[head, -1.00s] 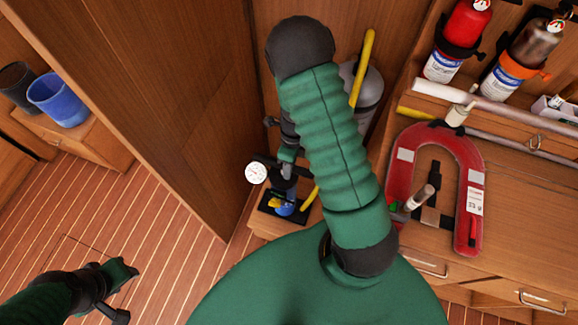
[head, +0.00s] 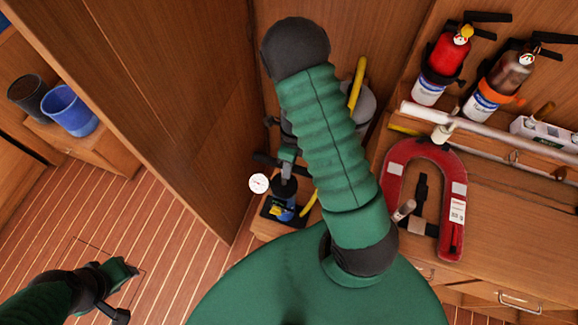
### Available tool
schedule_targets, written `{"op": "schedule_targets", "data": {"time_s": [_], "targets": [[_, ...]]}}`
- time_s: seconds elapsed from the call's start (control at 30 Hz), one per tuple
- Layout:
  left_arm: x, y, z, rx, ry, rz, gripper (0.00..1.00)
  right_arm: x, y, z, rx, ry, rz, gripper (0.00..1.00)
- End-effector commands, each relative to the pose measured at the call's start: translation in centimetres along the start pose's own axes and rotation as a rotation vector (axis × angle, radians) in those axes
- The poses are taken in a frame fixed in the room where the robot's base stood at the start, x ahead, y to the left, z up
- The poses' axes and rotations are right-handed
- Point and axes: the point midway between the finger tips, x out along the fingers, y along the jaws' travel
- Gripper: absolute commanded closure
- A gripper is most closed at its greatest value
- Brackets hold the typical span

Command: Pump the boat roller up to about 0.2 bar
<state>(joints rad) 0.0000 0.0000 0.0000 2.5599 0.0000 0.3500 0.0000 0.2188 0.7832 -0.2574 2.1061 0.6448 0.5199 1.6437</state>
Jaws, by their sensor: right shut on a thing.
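The pump (head: 284,211) stands low by the cabinet, with a blue and yellow body on a black base. A round white gauge (head: 258,183) sits at its left. My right gripper (head: 287,166), partly hidden by my green forearm, is shut on the dark pump handle above the body. A yellow hose (head: 311,201) rises from the pump and passes behind my arm. A grey rounded object (head: 367,104), perhaps the boat roller, stands behind my arm with a yellow tube beside it. The gauge reading is too small to tell. My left gripper (head: 124,291) is open and empty above the floor.
A red horseshoe lifebuoy (head: 396,178) lies on the cabinet top at right. Two fire extinguishers (head: 445,57) hang behind it, with a white pole (head: 480,124) below. A blue bucket (head: 70,110) stands on a left cabinet. The plank floor at left is clear.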

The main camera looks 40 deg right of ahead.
Motion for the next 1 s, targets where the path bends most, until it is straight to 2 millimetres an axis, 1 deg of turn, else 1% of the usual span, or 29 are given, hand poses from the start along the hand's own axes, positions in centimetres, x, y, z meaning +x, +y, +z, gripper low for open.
{"op": "schedule_targets", "data": {"time_s": [0.03,0.2,0.3,0.4,0.5,0.83,0.87,1.0], "targets": [[-3.0,0.0,-0.7,0.0,0.0,0.0,0.64,-3.2,0.3,0.2,0.0,-0.005,-0.009,1.0],[-7.2,0.0,-1.7,0.0,0.0,0.0,0.64,-7.6,1.2,0.2,-0.001,-0.005,-0.009,1.0],[-8.8,0.0,-2.1,0.0,0.0,0.0,0.64,-9.4,1.5,0.2,0.0,-0.006,-0.009,1.0],[-9.8,0.0,-2.3,0.0,0.0,0.0,0.64,-10.5,1.8,0.2,0.0,-0.006,-0.008,1.0],[-10.2,0.0,-2.4,0.0,0.0,0.0,0.64,-10.9,1.9,0.2,0.0,-0.005,-0.008,1.0],[-10.0,0.0,-2.4,0.0,0.0,0.0,0.64,-10.7,1.8,0.3,0.0,-0.005,-0.008,1.0],[-10.0,0.0,-2.4,0.0,0.0,0.0,0.64,-10.7,1.8,0.3,0.0,-0.005,-0.008,0.73],[-10.0,0.0,-2.4,0.0,0.0,0.0,0.64,-10.7,1.9,0.2,0.0,-0.003,-0.006,0.55]]}}
